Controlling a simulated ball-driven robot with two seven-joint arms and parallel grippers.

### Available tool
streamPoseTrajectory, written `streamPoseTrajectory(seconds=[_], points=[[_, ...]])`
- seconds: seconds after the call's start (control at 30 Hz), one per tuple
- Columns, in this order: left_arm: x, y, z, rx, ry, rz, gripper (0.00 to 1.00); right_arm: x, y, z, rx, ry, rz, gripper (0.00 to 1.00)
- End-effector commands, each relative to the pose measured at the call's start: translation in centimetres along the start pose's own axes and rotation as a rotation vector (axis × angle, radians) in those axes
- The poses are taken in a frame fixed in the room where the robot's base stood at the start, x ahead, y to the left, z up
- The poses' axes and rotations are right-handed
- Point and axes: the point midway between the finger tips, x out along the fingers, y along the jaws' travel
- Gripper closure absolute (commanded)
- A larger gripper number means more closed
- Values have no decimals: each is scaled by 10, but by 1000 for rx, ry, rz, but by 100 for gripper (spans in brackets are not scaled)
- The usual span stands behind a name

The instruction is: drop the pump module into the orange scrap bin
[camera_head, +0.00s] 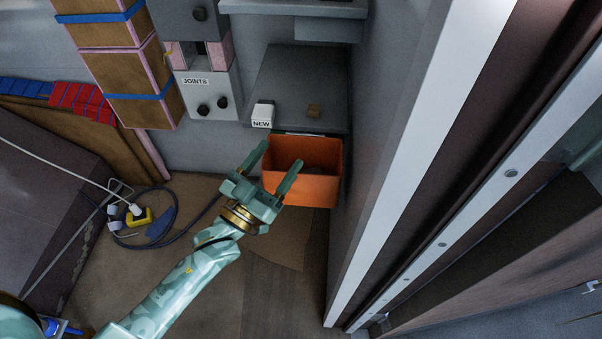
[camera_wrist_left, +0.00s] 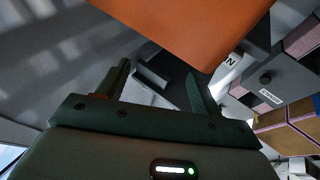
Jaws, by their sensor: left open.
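The orange scrap bin (camera_head: 308,191) stands low against the grey wall, below a dark grey shelf. In the left wrist view its orange wall (camera_wrist_left: 195,25) fills the top middle. My left gripper (camera_head: 280,154) is open, with its two fingers apart at the bin's left side, overlapping the bin in the head view. In the left wrist view the gripper (camera_wrist_left: 157,70) has nothing clearly held between its fingers. Something dark shows inside the bin, but I cannot tell whether it is the pump module or shadow. No pump module is clearly identifiable elsewhere. My right gripper is out of view.
A grey JOINTS unit (camera_head: 208,92) and stacked boxes (camera_head: 120,55) stand left. A yellow plug block (camera_head: 139,217) and cables lie on the floor. A door frame rises right.

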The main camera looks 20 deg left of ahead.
Motion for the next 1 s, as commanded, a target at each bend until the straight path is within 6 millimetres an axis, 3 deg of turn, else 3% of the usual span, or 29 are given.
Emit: streamPoseTrajectory(seconds=[0.2,0.4,0.6,1.0], points=[[-60,0,-3,1,-2,1,34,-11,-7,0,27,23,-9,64],[-95,0,-1,1,0,0,34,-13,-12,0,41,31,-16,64],[-106,0,0,1,2,0,34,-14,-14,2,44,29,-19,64],[-106,0,0,-1,0,0,34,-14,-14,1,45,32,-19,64]])
